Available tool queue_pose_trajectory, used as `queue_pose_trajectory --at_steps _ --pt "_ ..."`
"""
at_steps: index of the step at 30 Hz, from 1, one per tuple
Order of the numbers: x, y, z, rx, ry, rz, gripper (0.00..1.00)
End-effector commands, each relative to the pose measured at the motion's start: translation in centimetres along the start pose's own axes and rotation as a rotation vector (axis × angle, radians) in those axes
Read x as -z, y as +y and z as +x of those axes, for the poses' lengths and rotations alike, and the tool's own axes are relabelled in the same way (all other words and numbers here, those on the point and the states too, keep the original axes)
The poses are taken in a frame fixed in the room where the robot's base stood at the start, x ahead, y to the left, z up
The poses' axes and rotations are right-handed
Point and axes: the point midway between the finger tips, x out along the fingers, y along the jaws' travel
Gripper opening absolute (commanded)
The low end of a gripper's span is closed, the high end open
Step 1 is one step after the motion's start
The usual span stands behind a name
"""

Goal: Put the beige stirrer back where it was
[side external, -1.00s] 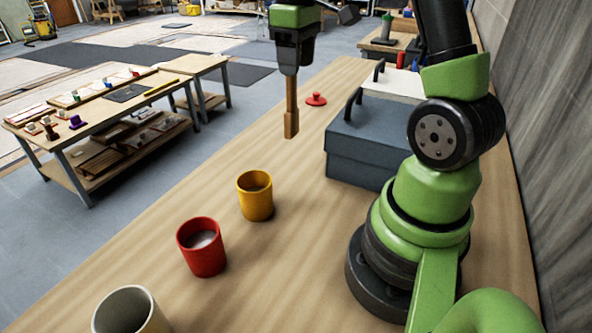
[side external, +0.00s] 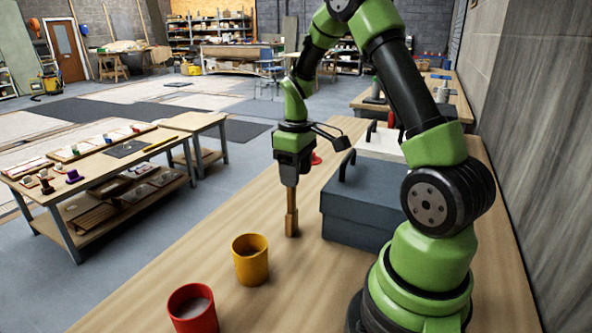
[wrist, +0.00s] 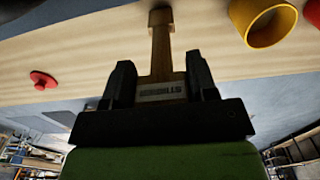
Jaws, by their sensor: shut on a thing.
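The beige stirrer (side external: 291,212) is a long wooden stick with a wider lower end. My gripper (side external: 291,178) is shut on its upper part and holds it upright, wide end down, between the yellow cup and the blue-grey box. I cannot tell whether its tip touches the table. In the wrist view the stirrer (wrist: 161,48) runs out from between the jaws (wrist: 161,82), with dark lettering near the grip. The yellow cup (side external: 250,262) stands in front of it, and the red cup (side external: 193,312) is nearer, cut by the lower edge, with pale contents.
The blue-grey box (side external: 368,215) with a dark handle stands close to the stirrer's right. A white-topped box (side external: 380,148) is behind it. A red knobbed piece (side external: 316,159) lies on the wooden table (side external: 235,218) further back. The wall is at the right.

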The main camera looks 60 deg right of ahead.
Motion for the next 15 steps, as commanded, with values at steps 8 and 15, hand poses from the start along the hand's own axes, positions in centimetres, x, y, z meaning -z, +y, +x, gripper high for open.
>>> queue_pose_trajectory --at_steps 8,15 --pt "0.01 0.01 0.24 -0.001 0.000 -0.001 0.78" --pt "0.01 0.01 0.19 -0.001 0.000 -0.001 0.78"
